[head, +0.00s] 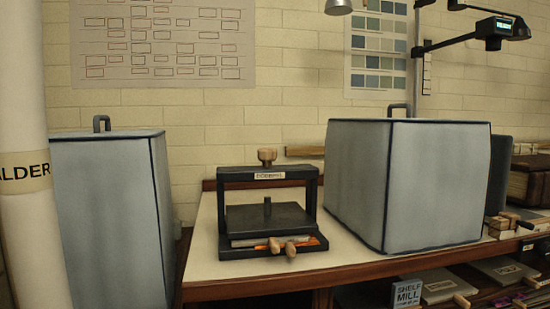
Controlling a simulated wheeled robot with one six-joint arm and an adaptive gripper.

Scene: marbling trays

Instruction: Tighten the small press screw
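A small black press (267,174) stands on the bench in the head view. Its frame has two uprights and a top bar with a small label. The press screw (267,156) shows as a wooden knob above the top bar. A dark platen (270,220) with a short upright post lies low inside the frame, over layered orange and pale material. My gripper is not in view.
A large grey covered box (408,185) stands on the bench close to the right of the press. Another grey covered box (112,215) stands left of the bench. A pale post (25,230) is at far left. The bench top (208,250) is bare left of the press.

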